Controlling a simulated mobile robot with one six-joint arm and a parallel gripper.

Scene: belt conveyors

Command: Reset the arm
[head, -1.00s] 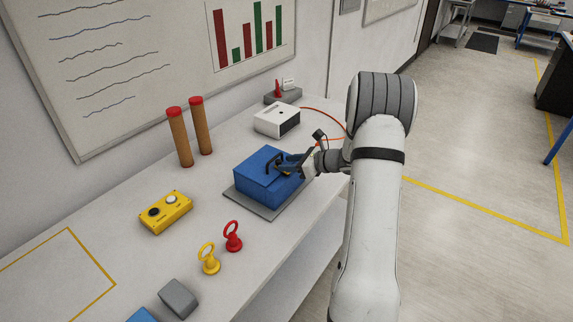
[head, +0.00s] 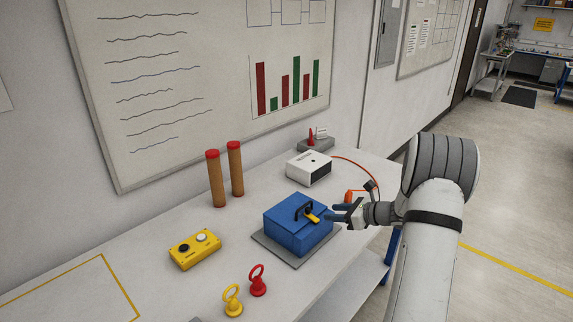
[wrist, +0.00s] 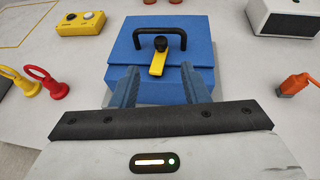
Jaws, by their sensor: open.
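My gripper (head: 342,212) is to the right of a blue box (head: 290,236) in the head view. Its two blue fingers are spread with nothing between them, and it also shows in the wrist view (wrist: 157,80). The blue box has a black handle on its lid and a yellow latch with a black knob (head: 312,216) at its front. In the wrist view the box (wrist: 200,58) lies just beyond my fingertips, with the yellow latch (wrist: 157,64) between them in the picture. The box sits on a grey plate (head: 262,242).
A yellow button box (head: 195,250), yellow ring (head: 233,302) and red ring (head: 258,282) stand left of the blue box. Two brown posts (head: 216,182) and a white device (head: 309,168) are behind. An orange tool (wrist: 296,84) is at right. The floor right of the table is clear.

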